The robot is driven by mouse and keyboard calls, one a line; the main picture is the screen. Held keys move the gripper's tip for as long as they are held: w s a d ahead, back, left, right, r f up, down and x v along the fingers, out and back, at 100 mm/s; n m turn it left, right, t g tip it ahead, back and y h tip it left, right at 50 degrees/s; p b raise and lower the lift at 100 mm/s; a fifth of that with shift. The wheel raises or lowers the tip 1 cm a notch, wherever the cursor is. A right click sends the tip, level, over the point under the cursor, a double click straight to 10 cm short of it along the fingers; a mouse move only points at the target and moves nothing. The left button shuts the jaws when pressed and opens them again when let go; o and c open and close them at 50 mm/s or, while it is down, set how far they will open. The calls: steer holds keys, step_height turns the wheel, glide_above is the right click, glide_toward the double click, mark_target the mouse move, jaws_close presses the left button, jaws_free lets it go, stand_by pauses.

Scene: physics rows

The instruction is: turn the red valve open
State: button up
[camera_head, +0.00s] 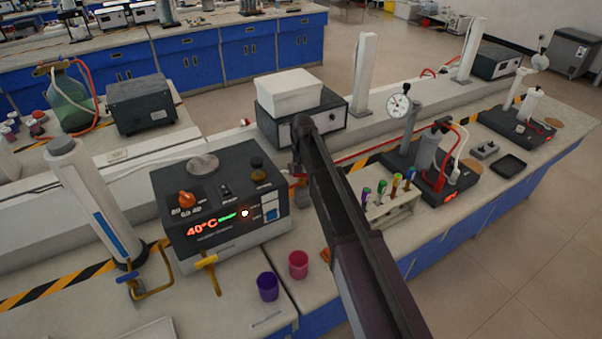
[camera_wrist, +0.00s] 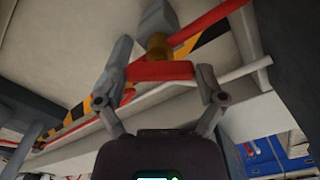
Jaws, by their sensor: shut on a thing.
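The red valve handle (camera_wrist: 160,71) is a flat red bar in the wrist view, in front of a brass-coloured stem (camera_wrist: 158,46) and a grey body (camera_wrist: 157,17). My gripper (camera_wrist: 162,74) has one finger at each end of the bar and is shut on it. The bar lies nearly level across the wrist picture. In the head view my arm runs up from the bottom to the back of the bench, and it hides most of the gripper and the valve there.
Left of my arm stand a heater box (camera_head: 225,205) with a 40°C display, a purple cup (camera_head: 268,287) and a pink cup (camera_head: 298,264). Close on its right are a tube rack (camera_head: 385,212) and a dial gauge (camera_head: 399,107). A white-topped box (camera_head: 290,92) stands behind.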

steer(key=n, duration=0.6)
steer(key=shift+n, duration=0.4)
stand_by(0.3)
steer(key=o, duration=0.8)
steer(key=shift+r, duration=0.2)
